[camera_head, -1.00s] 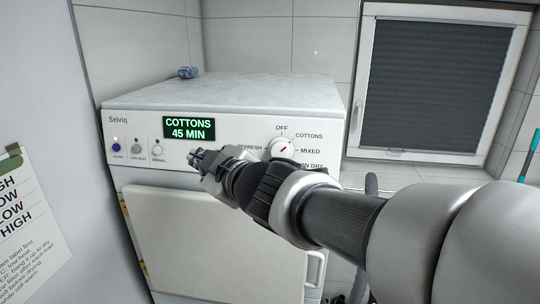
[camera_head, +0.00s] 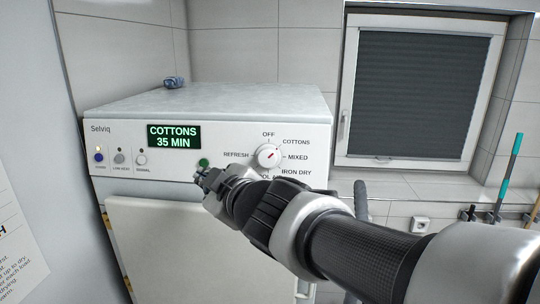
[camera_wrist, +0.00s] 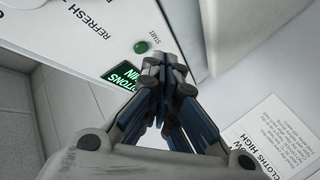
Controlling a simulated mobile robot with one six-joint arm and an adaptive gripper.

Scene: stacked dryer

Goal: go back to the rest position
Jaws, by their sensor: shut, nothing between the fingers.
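My gripper (camera_head: 204,180) is shut and empty, in front of the white dryer's (camera_head: 220,107) control panel. Its tips are just below the green start button (camera_head: 204,163) in the head view. In the wrist view, the shut fingers (camera_wrist: 165,62) show beside the green button (camera_wrist: 141,46), and I cannot tell for sure whether they are clear of it. The display (camera_head: 174,136) reads COTTONS 35 MIN. The dial (camera_head: 268,156) has its red mark pointing up and right, toward COTTONS. My arm hides part of the lower dial labels.
The dryer door (camera_head: 165,240) is closed below the panel. A small blue bundle (camera_head: 174,82) lies on the dryer top. A paper notice (camera_wrist: 275,140) hangs at the left wall. A window (camera_head: 420,90) and a turquoise-handled tool (camera_head: 508,170) are at the right.

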